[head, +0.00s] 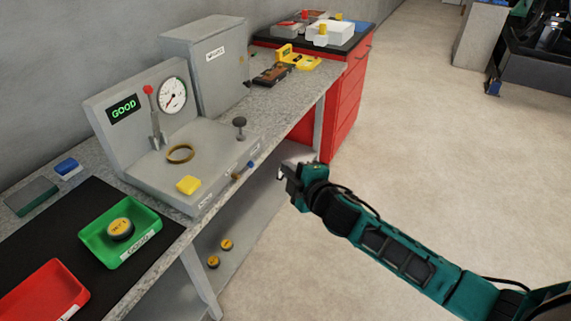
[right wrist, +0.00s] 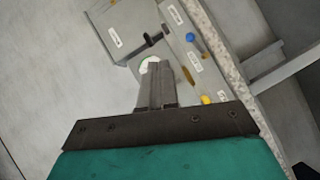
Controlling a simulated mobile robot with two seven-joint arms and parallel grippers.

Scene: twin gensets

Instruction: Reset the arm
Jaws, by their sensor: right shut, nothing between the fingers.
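My right gripper (head: 291,170) is in front of the bench edge, to the right of the test fixture, with its arm reaching in from the lower right. It is shut and empty. In the right wrist view its fingers (right wrist: 155,75) are together, with the fixture (right wrist: 185,50) and bench edge beyond them. The grey test fixture (head: 140,172) has a red-knobbed lever (head: 152,115) standing nearly upright, a round gauge (head: 172,95) and a display (head: 124,108) reading GOOD. A brass ring (head: 181,153) lies on its top. My left gripper does not show.
A green tray (head: 148,247) holding a yellow-and-black round part (head: 120,229) and a red tray (head: 42,296) sit on a black mat. A grey cabinet (head: 207,75) stands behind. A red drawer unit (head: 345,95) stands beyond the bench.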

